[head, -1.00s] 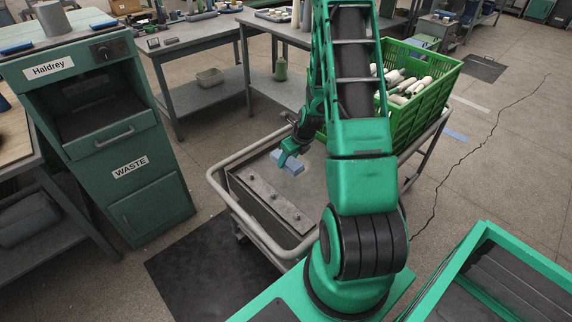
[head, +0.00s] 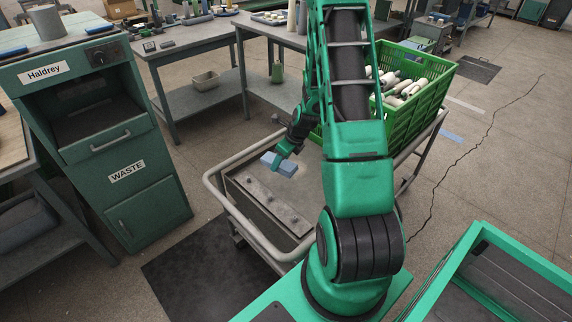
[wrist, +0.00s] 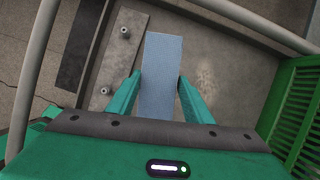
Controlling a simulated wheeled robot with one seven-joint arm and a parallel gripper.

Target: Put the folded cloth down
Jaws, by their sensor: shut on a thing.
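The folded cloth (head: 286,168) is a light blue-grey block, seen over the bed of the trolley (head: 208,190). In the wrist view the cloth (wrist: 162,62) runs lengthwise between the fingers of my gripper (wrist: 158,84), which is shut on it. In the head view my gripper (head: 279,160) is low over the trolley, beside the metal bar. I cannot tell whether the cloth touches the trolley bed; its underside is hidden.
A metal bar with knobs (head: 268,205) lies along the trolley's left side. A green crate (head: 425,108) of yarn cones stands at the trolley's far right end. Bare trolley bed (wrist: 215,75) shows right of the cloth. A waste cabinet (head: 150,205) stands left.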

